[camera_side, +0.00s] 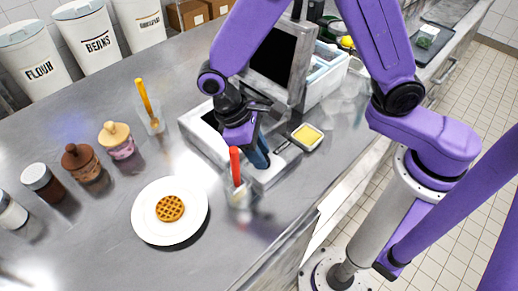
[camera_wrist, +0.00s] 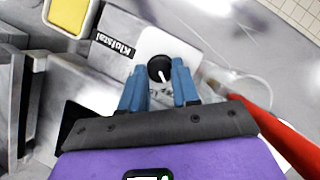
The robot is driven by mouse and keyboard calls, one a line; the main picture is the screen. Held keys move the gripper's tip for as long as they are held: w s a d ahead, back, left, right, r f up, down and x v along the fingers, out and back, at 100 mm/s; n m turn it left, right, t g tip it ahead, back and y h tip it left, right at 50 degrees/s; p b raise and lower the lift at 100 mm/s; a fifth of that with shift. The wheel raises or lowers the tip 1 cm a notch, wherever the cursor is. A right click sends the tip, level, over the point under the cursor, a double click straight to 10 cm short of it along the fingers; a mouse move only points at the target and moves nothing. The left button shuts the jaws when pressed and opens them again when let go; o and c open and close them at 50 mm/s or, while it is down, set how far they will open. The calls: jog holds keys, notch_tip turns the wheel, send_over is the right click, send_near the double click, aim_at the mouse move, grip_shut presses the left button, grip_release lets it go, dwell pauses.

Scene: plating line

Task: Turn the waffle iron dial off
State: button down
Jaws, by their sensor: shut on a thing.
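The waffle iron (camera_side: 297,95) stands on the steel counter with its lid raised. In the wrist view its dial (camera_wrist: 160,67) is a round black knob with a white pointer line on a pale panel (camera_wrist: 176,43). The pointer slants toward the lower right of that picture. My gripper (camera_wrist: 159,80) has blue fingers on either side of the dial, closed on it. In the side view my gripper (camera_side: 259,158) reaches down to the front corner of the iron, and its fingers hide the dial there.
A red-handled utensil in a clear holder (camera_side: 238,192) stands close beside my gripper. A yellow-filled tray (camera_side: 307,136) lies to its right. A white plate (camera_side: 146,221) with a waffle (camera_side: 170,208) is at the front left. Several jars and a yellow-handled utensil (camera_side: 147,98) stand further left.

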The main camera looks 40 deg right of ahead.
jog(key=shift+n, duration=0.8)
jog(key=shift+t, duration=0.3)
jog(key=c, duration=0.8)
grip_release()
jog(key=shift+h, duration=0.3)
jog(key=shift+c, duration=0.2)
jog(key=shift+a, duration=0.1)
jog(key=v, duration=1.7)
jog(key=shift+r, duration=0.2)
jog(key=shift+w, duration=0.1)
